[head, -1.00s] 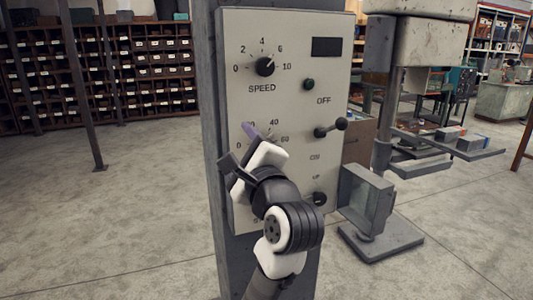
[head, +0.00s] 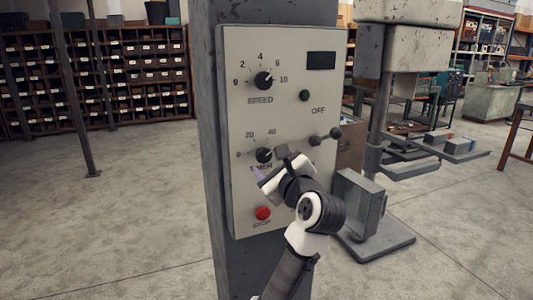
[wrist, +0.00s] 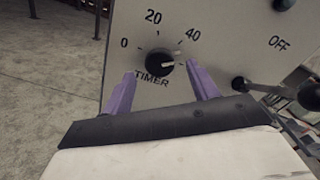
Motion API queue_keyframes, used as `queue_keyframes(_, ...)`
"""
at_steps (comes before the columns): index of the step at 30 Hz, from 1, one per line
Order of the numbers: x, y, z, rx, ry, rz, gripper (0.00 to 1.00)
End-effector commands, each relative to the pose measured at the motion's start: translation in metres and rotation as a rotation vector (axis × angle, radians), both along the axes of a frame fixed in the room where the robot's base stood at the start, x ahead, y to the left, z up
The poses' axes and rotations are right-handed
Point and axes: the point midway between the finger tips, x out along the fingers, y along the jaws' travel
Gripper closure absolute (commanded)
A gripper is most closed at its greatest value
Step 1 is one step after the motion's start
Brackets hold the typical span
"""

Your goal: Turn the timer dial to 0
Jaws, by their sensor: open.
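The timer dial (head: 264,155) is a round black knob on the grey control panel, below the speed dial. In the wrist view the timer dial (wrist: 160,63) shows a white mark pointing right, away from 0 and past the 40 label. The 60 label is hidden behind a finger. My gripper (head: 268,165) is at the panel, just below and right of the dial in the head view. In the wrist view my gripper (wrist: 160,70) is open and empty, with its two purple fingers on either side of the dial. I cannot tell whether either finger touches it.
The speed dial (head: 263,81) is above. A black-knobbed lever (head: 325,136) sticks out to the right, close to my gripper. A red stop button (head: 263,213) is below. A grey box (head: 361,212) stands right of the panel. The floor at left is clear.

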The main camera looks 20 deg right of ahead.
Motion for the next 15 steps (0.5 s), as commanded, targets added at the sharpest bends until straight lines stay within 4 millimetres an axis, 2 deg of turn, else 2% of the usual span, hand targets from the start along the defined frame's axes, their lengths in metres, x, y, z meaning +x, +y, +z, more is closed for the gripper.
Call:
queue_keyframes(1,0.009,0.001,0.001,0.000,0.003,0.001,0.41)
queue_keyframes(6,0.028,0.002,0.001,-0.001,0.001,0.002,0.41)
queue_keyframes(15,0.034,0.002,-0.001,-0.001,0.000,0.000,0.41)
